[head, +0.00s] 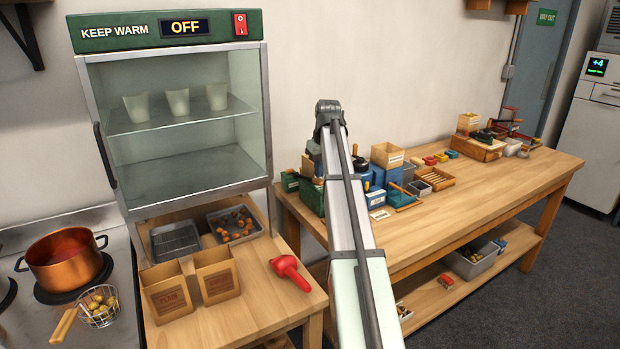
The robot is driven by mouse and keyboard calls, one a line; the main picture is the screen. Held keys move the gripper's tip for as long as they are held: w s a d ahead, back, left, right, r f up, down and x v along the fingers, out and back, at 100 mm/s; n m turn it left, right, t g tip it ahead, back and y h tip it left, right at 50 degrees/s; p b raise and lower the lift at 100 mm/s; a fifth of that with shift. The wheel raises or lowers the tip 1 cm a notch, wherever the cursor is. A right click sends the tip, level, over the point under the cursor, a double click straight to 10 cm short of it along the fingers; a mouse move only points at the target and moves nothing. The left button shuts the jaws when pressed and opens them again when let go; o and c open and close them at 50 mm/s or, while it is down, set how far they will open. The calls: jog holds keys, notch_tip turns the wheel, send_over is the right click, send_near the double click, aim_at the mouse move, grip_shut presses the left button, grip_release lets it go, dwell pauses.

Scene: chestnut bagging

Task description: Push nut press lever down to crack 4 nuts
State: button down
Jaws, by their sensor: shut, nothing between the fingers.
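My arm reaches up through the middle of the view to a dark elbow joint above the wooden workbench; my gripper is not visible. A cluster of small tools and boxes sits on the bench around and behind my arm. A dark handle-like part (358,162) shows just right of my arm; I cannot tell whether it is the nut press lever. No nut press can be clearly made out, and my arm hides part of the cluster. Brown nuts lie in a dark tray (209,219) under the warmer. A wire basket (84,301) of nuts stands at the lower left.
The warming cabinet (168,52), reading OFF, stands at left with cups inside. A copper pot (66,270) sits on the stove. The workbench (480,205) has clear room towards its front right.

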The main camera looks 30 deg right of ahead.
aim_at(320, 180)
jog(key=shift+s+f, duration=0.1)
jog(key=shift+f, duration=0.85)
jog(key=shift+s+f, duration=0.1)
jog(key=shift+f, duration=0.95)
jog(key=shift+s+f, duration=0.25)
jog(key=shift+f, duration=0.95)
jog(key=shift+s+f, duration=0.15)
jog(key=shift+f, duration=0.9)
